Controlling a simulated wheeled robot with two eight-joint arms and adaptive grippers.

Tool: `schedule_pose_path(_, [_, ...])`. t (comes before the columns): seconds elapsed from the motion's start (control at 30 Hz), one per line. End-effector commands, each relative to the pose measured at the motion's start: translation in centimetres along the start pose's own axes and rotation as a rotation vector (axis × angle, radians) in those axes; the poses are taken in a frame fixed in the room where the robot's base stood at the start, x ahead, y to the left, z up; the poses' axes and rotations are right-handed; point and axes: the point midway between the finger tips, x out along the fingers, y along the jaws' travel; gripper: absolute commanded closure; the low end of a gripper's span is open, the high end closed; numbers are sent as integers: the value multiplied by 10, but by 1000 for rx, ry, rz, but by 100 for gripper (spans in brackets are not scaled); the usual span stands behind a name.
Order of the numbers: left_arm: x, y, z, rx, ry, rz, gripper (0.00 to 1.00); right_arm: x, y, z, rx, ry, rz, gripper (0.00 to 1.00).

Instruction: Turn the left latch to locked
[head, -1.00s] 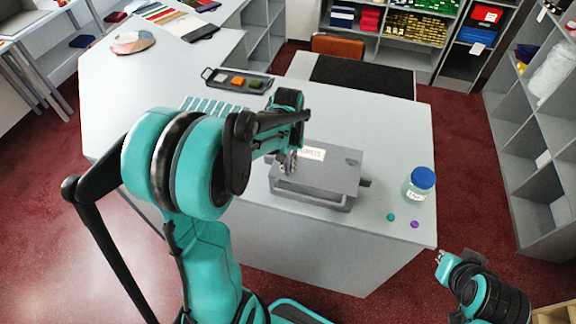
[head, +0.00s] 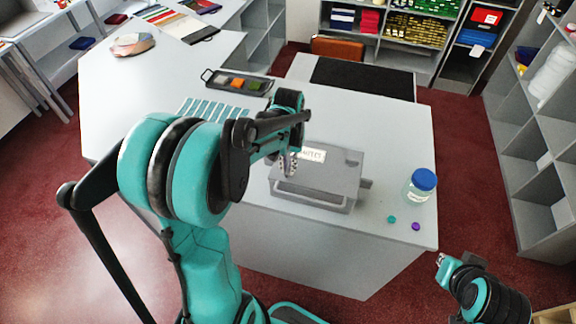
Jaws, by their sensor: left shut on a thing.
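A grey case (head: 335,180) with a white label (head: 313,155) on its lid lies on the counter. The lid looks closed. My left gripper (head: 288,164) is at the left part of the case, pointing down, and is shut on the left latch. The latch itself is hidden behind my fingers and arm, so its angle cannot be told.
A blue-lidded jar (head: 421,186) stands right of the case, with a teal disc (head: 391,219) and a purple disc (head: 416,226) near it. The counter (head: 400,125) is clear behind the jar.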

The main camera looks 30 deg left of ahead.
Motion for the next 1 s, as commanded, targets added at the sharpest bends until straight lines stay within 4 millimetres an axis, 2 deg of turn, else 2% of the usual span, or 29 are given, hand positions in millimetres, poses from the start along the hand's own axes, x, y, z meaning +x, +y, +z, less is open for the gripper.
schedule_pose_path(0.07, [0, 0, 0, 0, 0, 0, 100, 0, 0, 0, 0, 0, 0, 100])
schedule_pose_path(0.1, [0, 0, 0, 0, 0, 0, 80, 0, 0, 0, 0, 0, 0, 100])
schedule_pose_path(0.13, [0, 0, 0, 0, 0, 0, 72, 0, 0, 0, 0, 0, 0, 100])
schedule_pose_path(0.17, [0, 0, 0, 0, 0, 0, 69, 0, 0, 0, 0, 0, 0, 100])
schedule_pose_path(0.43, [0, 0, 0, -1, 0, 0, 69, 0, 0, 0, 0, 0, 0, 100])
schedule_pose_path(0.57, [-9, 0, 0, -1, 0, 0, 69, 0, 0, 0, 0, 0, 0, 100])
schedule_pose_path(0.67, [-25, 0, 0, -1, 0, 0, 69, 0, 0, 0, 0, 0, 0, 100])
schedule_pose_path(1.0, [-96, 0, 0, 0, 0, 0, 69, 0, 0, 0, 0, 0, 0, 100])
